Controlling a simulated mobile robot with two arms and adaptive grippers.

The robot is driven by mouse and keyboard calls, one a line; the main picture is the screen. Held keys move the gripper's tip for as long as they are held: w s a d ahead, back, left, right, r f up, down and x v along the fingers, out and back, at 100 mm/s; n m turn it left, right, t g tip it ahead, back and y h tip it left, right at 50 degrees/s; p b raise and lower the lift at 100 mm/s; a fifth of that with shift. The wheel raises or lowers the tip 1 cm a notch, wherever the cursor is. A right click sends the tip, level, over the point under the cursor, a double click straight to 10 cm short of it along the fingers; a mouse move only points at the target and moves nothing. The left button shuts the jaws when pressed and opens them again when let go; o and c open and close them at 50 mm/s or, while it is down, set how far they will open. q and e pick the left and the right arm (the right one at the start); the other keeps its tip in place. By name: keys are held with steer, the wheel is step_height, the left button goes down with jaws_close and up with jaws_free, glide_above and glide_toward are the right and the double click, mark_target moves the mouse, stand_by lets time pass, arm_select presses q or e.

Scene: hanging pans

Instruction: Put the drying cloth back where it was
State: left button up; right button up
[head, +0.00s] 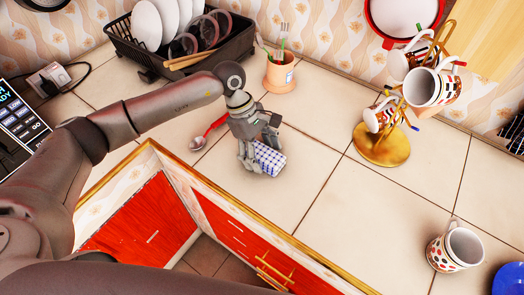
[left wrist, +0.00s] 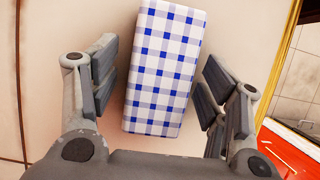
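The drying cloth (head: 271,158) is a folded white block with a blue check. It appears to lie on the tiled counter, near the counter's wooden front edge. My left gripper (head: 250,161) is low at the cloth and hides its left part in the head view. In the left wrist view the cloth (left wrist: 163,68) lies lengthwise between the two fingers of the left gripper (left wrist: 160,85). The fingers are spread, with a narrow gap showing on each side of the cloth. My right gripper is not in view.
A red-handled spoon (head: 208,131) lies left of the gripper. A utensil cup (head: 279,72) and a dish rack (head: 185,50) stand behind. A gold mug stand (head: 381,147) with hanging mugs is to the right. A lone mug (head: 455,249) stands front right. The counter between is clear.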

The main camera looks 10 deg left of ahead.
arm_select(q)
steer(key=shift+r, duration=0.15)
steer(key=shift+w+a+r, duration=0.1)
steer(key=shift+r, duration=0.1)
steer(key=b+v, duration=0.2)
steer(key=v, duration=0.9)
steer(key=shift+r, duration=0.3)
steer(key=shift+a+f, duration=0.1)
